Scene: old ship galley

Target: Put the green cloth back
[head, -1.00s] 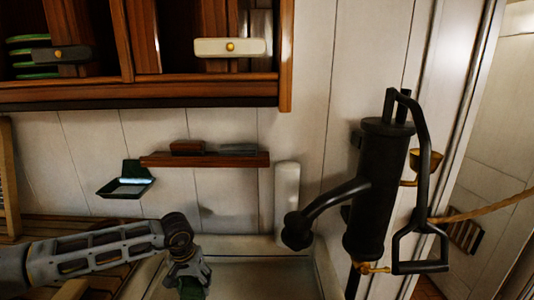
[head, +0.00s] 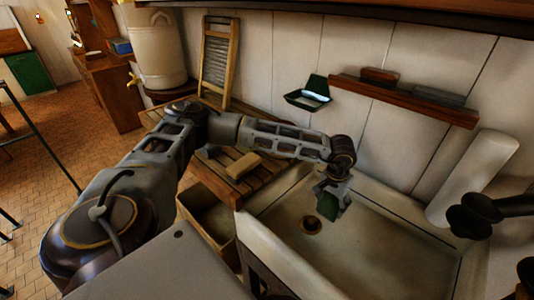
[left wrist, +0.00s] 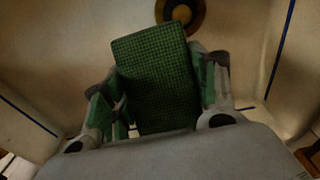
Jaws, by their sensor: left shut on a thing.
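My left gripper (head: 331,192) is shut on the green cloth (head: 328,205) and holds it over the sink (head: 378,262). In the left wrist view the cloth (left wrist: 157,80) is a dark green woven piece, upright between the two fingers (left wrist: 160,100). The sink's brass drain (left wrist: 181,14) shows beyond it. I cannot tell how high the cloth hangs above the sink floor. My right gripper is not in view.
A green soap dish (head: 308,95) and a wooden shelf (head: 405,99) with blocks on it are on the wall behind the sink. A slatted wooden board (head: 258,181) with a brush-like block (head: 243,165) lies left of the sink. A black pump spout (head: 478,214) is at the right.

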